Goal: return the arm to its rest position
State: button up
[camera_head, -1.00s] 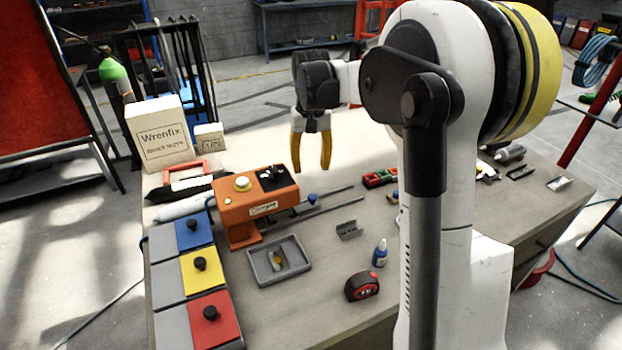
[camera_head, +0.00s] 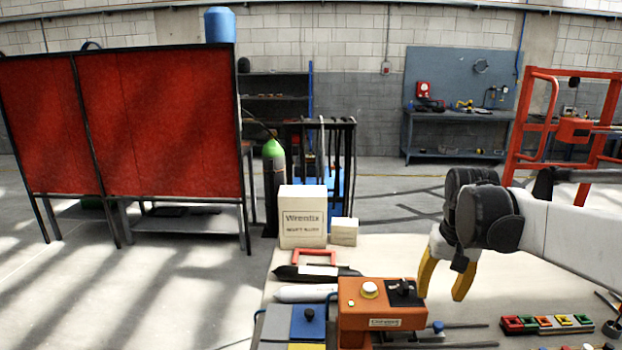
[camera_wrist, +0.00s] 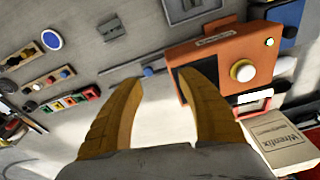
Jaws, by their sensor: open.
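My gripper (camera_head: 445,279) hangs at the end of my white arm, above the workbench (camera_head: 400,258) and to the right of the orange machine's top. Its two yellow fingers are spread apart with nothing between them. In the wrist view the open fingers (camera_wrist: 165,100) show over the pale bench top, with the orange machine (camera_wrist: 225,62) beyond the right finger. In the head view the orange machine (camera_head: 383,309) stands low in the picture with a pale knob on top.
A white Wrenfix box (camera_head: 302,217) and a smaller box (camera_head: 344,232) stand behind the machine. A row of coloured blocks (camera_head: 545,324) lies to the right. A red screen (camera_head: 155,125) stands at the back left, and an orange frame (camera_head: 540,130) at the back right.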

jog(key=s+a+f+n+t, duration=0.1)
jog(key=s+a, duration=0.3)
jog(key=s, duration=0.5)
jog(key=s+a+f+n+t, duration=0.1)
jog(key=s+a+t, duration=0.3)
jog(key=s, duration=0.5)
jog(key=shift+a+f, duration=0.45)
jog(key=shift+a, duration=0.15)
